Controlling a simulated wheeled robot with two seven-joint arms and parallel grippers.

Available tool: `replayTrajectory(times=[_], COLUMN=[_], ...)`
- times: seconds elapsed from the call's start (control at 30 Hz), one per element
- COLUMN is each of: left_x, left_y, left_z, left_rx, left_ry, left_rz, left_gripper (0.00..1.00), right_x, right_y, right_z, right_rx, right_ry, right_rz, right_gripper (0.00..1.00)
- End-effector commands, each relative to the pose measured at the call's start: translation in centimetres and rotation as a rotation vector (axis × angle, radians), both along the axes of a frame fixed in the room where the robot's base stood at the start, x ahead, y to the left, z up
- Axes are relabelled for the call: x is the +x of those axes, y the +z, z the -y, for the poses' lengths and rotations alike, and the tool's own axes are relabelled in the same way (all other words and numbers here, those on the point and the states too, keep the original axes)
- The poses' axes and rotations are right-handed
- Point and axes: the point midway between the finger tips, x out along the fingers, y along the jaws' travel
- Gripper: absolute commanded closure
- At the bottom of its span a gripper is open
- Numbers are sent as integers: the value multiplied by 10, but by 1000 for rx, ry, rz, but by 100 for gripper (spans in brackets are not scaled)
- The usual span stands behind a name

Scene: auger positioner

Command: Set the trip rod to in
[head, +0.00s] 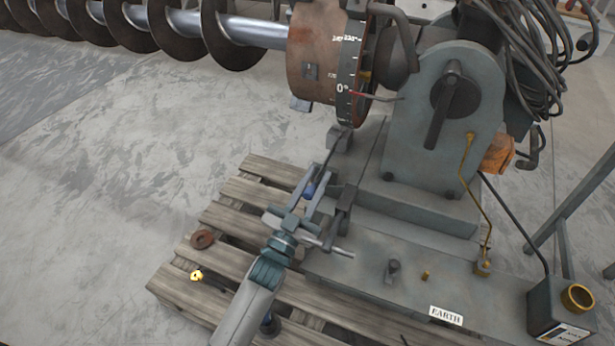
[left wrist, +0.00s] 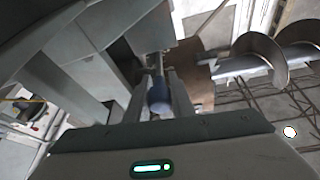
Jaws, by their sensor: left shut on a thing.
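My left gripper (head: 313,190) is shut on the blue knob (head: 309,189) of a thin rod, which I take to be the trip rod, low beside the grey machine base. The left wrist view shows the blue knob (left wrist: 158,98) between the two fingers of the left gripper (left wrist: 161,92). A dark thin rod (head: 336,147) runs from near the knob up toward the graduated drum (head: 347,70). The fingers partly hide the knob, and I cannot tell how far in the rod sits. My right gripper is not in view.
The grey machine housing (head: 420,135) with a black lever (head: 437,122) stands to the right of my gripper. A brass rod (head: 464,180) rises from its base. The auger (head: 205,28) crosses the top left. A wooden pallet (head: 225,220) lies below, and the floor at left is clear.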

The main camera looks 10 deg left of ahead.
Motion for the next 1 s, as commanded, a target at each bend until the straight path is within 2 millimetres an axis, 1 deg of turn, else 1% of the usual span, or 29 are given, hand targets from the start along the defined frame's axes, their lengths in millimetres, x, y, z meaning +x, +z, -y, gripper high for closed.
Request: replayTrajectory(times=[0.03, 0.13, 0.23, 0.47, 0.5, 0.53, 0.57, 0.87, 1.0], left_x=[-2, -5, -6, -7, -7, -7, -7, -6, -10], left_y=[0, 0, -1, -1, -1, -1, -1, -1, -3], left_z=[10, 24, 29, 30, 30, 30, 30, 28, 26], left_rx=[-4, -3, 0, 0, 0, 0, -1, 0, 0], left_ry=[-3, -2, -3, -5, -5, -5, -4, -2, -2], left_rz=[-4, -3, -3, -3, -3, -3, -3, -1, -2], left_gripper=[100, 100, 100, 100, 69, 62, 61, 61, 61], right_x=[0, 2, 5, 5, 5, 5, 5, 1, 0], right_y=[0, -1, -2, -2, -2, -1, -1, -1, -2], right_z=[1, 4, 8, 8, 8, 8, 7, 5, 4], right_rx=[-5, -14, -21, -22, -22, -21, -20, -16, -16], right_ry=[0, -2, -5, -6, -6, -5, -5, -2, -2], right_rz=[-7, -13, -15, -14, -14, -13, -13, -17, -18], right_gripper=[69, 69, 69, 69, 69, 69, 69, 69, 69])
